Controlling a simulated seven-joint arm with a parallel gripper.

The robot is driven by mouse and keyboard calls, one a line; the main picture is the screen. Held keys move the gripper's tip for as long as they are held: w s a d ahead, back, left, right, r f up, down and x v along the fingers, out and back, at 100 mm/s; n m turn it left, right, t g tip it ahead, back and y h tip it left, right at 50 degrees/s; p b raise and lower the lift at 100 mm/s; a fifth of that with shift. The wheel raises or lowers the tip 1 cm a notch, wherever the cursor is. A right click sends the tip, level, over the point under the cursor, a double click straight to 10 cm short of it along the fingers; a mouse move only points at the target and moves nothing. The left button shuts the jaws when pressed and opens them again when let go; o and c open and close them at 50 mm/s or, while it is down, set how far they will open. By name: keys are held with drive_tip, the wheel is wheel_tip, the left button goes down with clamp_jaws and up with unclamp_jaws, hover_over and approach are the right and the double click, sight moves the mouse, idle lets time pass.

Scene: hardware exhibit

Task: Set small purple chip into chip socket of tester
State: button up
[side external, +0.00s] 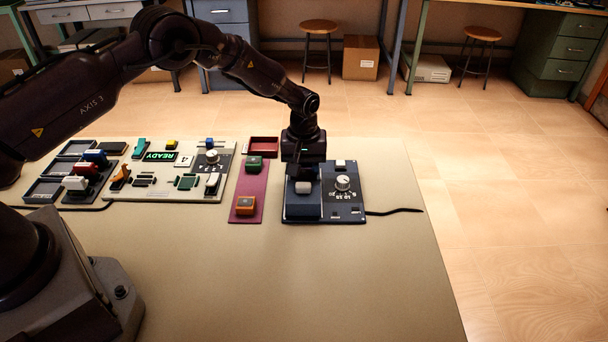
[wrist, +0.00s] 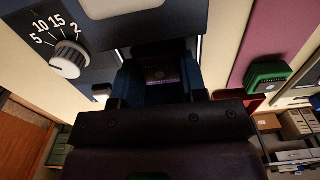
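In the wrist view, the tester's dial (wrist: 69,59) is at upper left. A small dark piece with a faint purple face (wrist: 161,78) shows between blue sides ahead of my gripper. It may be the purple chip; I cannot tell whether the fingers grip it. The socket is not clearly visible.
A magenta mat (side external: 247,188) left of the tester holds a green block (side external: 254,164) and an orange block (side external: 245,205). A red tray (side external: 263,146) lies behind it. The front table is clear.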

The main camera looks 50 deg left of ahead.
sight(304, 171)
drive_tip(key=shift+r, duration=3.25)
